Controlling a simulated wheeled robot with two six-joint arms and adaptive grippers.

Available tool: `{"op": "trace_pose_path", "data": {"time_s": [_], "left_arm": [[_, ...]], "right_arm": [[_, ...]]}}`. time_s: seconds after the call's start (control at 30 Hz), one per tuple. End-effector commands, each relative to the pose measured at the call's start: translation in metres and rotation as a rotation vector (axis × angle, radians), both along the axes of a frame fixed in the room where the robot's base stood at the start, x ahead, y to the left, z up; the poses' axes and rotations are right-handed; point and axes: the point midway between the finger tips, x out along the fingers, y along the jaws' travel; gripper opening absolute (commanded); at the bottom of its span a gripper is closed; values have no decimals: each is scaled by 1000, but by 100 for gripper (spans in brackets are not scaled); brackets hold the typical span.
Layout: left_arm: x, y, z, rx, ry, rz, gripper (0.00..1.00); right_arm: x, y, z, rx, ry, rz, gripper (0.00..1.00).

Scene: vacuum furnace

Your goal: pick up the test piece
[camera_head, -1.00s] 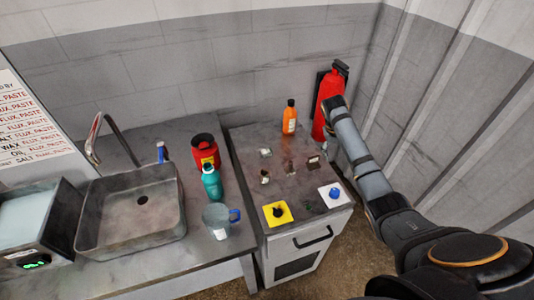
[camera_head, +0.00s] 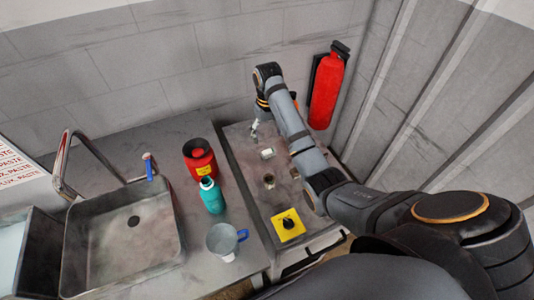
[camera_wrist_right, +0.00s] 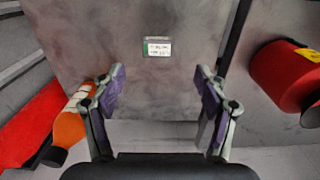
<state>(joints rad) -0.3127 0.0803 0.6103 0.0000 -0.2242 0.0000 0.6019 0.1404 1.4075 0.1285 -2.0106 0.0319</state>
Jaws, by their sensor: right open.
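A small flat piece with a white and green face (camera_wrist_right: 157,47) lies on the grey cart top, and I take it for the test piece. In the head view, a small pale piece (camera_head: 268,153) lies just below my right gripper (camera_head: 257,130) and is likely the same one. In the right wrist view my right gripper (camera_wrist_right: 159,82) has its fingers wide apart with nothing between them. The piece lies beyond the fingertips, near the middle of the gap. My left gripper is not in view.
A darker small piece (camera_head: 269,181) and a yellow plate with a black knob (camera_head: 288,224) are on the cart. An orange bottle (camera_wrist_right: 70,126) and a red can (camera_wrist_right: 290,75) flank the gripper. A red extinguisher (camera_head: 326,90) hangs on the wall. A teal bottle (camera_head: 211,196) stands left.

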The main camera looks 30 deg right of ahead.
Motion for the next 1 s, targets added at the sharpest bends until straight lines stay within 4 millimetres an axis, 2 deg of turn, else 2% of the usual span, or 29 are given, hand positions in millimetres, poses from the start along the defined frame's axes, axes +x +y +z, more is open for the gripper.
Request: {"op": "trace_pose_path", "data": {"time_s": [0.03,0.1,0.2,0.37,0.47,0.6,0.7,0.9,0.93,1.0], "left_arm": [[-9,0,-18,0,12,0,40],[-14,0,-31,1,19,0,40],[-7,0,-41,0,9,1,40],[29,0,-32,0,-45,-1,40],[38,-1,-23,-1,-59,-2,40],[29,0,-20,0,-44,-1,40],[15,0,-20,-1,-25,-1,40],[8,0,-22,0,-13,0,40],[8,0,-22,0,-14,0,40],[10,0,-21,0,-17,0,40]], "right_arm": [[0,0,-18,0,1,0,74],[0,-1,-31,0,1,0,74],[0,-1,-44,-1,0,0,74],[0,-1,-43,-1,2,-1,74],[0,-3,-56,-1,6,-1,74],[2,-4,-81,-1,5,0,74],[2,-5,-90,-1,2,0,74],[3,-5,-93,-1,0,0,74],[3,-5,-93,-1,0,0,72],[3,-4,-93,-1,0,0,63]]}}
